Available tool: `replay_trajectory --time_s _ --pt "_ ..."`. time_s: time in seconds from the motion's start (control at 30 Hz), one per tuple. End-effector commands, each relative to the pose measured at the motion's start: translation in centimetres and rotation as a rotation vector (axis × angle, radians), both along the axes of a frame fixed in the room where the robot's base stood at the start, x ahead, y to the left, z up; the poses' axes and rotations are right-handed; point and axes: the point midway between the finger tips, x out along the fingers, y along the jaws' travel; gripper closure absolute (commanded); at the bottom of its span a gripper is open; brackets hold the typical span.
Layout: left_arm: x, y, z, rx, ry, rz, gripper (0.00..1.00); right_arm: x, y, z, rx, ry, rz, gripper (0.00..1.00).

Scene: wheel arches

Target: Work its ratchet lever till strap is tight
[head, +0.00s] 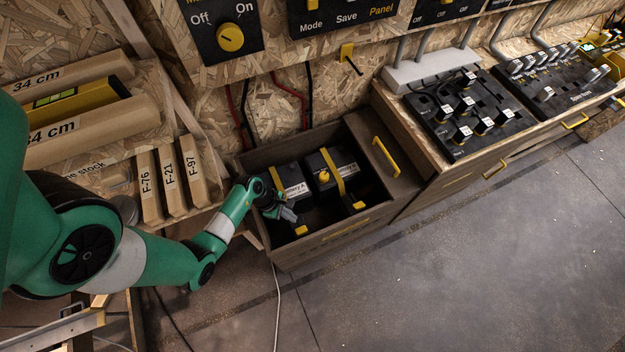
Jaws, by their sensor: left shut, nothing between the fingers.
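Two black batteries, Battery A (293,186) and a second one (345,166), sit side by side in an open wooden box. A yellow strap (277,179) crosses Battery A, and another yellow strap (332,168) crosses the second battery. A small yellow piece (301,230) shows low in front of Battery A, and a similar one (359,205) in front of the other; I cannot tell whether these are ratchet levers. My left gripper (293,217) is shut and empty at the front of Battery A, beside its yellow piece. It hides part of that strap. My right gripper is out of view.
The wooden box's front wall (335,236) stands close below the gripper. A shelf with labelled wooden blocks (170,181) is at left. Red and black cables hang behind the batteries. A bench with switch panels (468,112) is at right. The floor in front is clear.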

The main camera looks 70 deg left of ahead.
Motion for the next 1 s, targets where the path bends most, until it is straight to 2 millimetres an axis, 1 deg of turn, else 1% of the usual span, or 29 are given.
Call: replay_trajectory --time_s 0.03,0.1,0.47,0.57,0.9,1.0 --pt "-0.8 -0.4 0.3 -0.011 0.011 0.013 1.0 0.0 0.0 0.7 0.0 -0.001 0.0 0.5" --pt "-1.1 -0.5 0.1 -0.017 0.016 0.02 1.0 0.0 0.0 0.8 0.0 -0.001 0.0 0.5" --pt "-1.0 -0.4 -0.2 -0.016 0.016 0.024 1.0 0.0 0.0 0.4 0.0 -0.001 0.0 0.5" --pt "-0.8 -0.5 -0.9 -0.016 0.016 0.024 1.0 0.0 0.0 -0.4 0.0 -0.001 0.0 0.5" --pt "0.6 -1.5 -4.9 -0.014 0.016 0.023 1.0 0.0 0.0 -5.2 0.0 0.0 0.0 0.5" --pt "1.0 -1.7 -5.7 -0.014 0.016 0.023 1.0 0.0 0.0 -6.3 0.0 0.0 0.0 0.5"
